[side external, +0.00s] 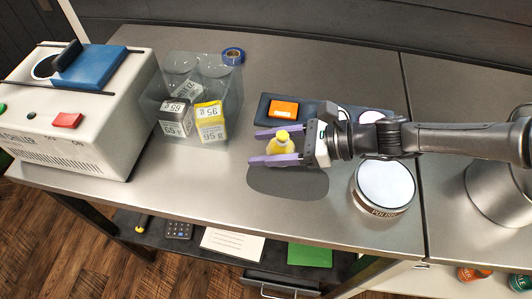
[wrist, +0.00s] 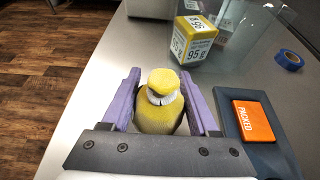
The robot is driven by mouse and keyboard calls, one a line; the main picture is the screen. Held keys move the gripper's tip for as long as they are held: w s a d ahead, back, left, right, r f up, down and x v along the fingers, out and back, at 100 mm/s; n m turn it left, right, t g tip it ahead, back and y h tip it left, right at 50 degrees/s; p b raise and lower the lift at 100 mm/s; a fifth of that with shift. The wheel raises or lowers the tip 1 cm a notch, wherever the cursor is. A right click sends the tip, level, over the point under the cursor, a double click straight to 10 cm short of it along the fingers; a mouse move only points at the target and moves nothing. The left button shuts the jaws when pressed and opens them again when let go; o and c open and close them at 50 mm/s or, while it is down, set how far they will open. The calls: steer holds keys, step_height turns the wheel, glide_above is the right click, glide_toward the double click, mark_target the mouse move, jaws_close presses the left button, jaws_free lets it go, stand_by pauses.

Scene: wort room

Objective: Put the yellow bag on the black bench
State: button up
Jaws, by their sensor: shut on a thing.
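The yellow bag (side external: 281,144), with a tied neck and a pale band around it, is between the purple fingers of my gripper (side external: 261,147). In the wrist view the bag (wrist: 160,102) stands upright between the fingers of my gripper (wrist: 159,76), which is shut on it. The bag's lower part is hidden, and I cannot tell how far it is above the surface. A dark grey rounded patch (side external: 288,182) lies below it on the steel worktop (side external: 225,172). A black lower shelf (side external: 262,250) runs under the worktop; I cannot tell which dark surface is the black bench.
A clear bin (side external: 230,95) with labelled boxes stands left, beside a white machine (side external: 95,125). A blue tape roll (side external: 232,56) is behind. A dark tray holds an orange box (side external: 284,109). A round tin (side external: 384,186) stands right. The lower shelf holds paper (side external: 231,244) and a calculator (side external: 179,230).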

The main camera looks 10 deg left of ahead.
steer(key=shift+f, duration=1.6)
steer(key=shift+f, duration=0.15)
steer(key=o, duration=1.4)
